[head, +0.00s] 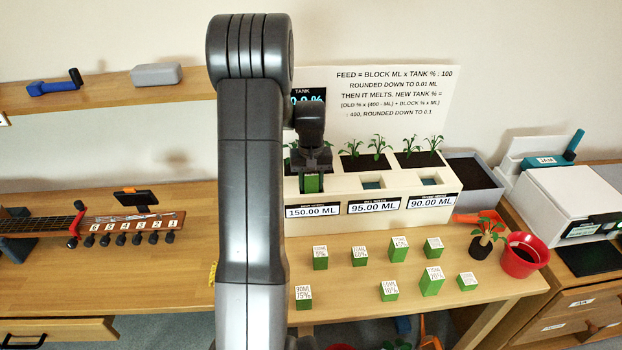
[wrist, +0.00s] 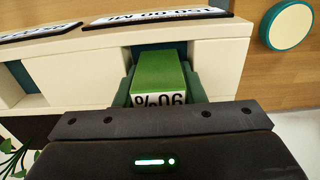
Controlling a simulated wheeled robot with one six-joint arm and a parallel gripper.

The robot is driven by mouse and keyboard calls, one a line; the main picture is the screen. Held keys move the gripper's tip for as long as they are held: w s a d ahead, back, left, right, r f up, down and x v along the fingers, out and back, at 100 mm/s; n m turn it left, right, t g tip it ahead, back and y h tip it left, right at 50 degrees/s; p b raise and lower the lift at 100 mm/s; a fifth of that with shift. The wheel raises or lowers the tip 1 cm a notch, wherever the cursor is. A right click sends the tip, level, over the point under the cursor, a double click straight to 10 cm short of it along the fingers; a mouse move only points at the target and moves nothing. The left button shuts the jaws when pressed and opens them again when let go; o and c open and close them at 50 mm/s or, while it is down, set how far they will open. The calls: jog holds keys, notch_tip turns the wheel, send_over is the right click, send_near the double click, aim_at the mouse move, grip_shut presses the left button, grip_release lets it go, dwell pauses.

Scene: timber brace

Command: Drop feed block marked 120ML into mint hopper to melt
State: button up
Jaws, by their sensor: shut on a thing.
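My gripper (head: 311,160) is shut on a green block (head: 311,183) at the left hopper opening of the white planter (head: 420,217). In the wrist view my gripper (wrist: 158,95) holds the block (wrist: 158,70) between dark green fingers, and an upside-down 90% shows on its pale end. Its ML marking is not readable. The block is at the gap between the white walls; how deep it sits I cannot tell. The planter's displays read 150.00 ML (head: 313,211), 95.00 ML (head: 374,206) and 90.00 ML (head: 431,201). The hopper names are too small to read.
Several green blocks (head: 432,281) with white tops stand on the wooden table in front of the planter. A red pot (head: 522,257) and a small potted plant (head: 487,240) stand to the right. A formula sign (head: 395,100) is behind; my arm partly hides the tank display (head: 305,97).

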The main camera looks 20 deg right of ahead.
jog(key=shift+f, duration=0.4)
jog(key=o, duration=1.1)
notch_tip(320, 180, up, 14)
jog(key=shift+f+b, duration=0.1)
jog(key=shift+b, duration=0.2)
notch_tip(320, 180, down, 10)
jog(key=shift+r, duration=0.1)
jog(key=shift+a, duration=0.1)
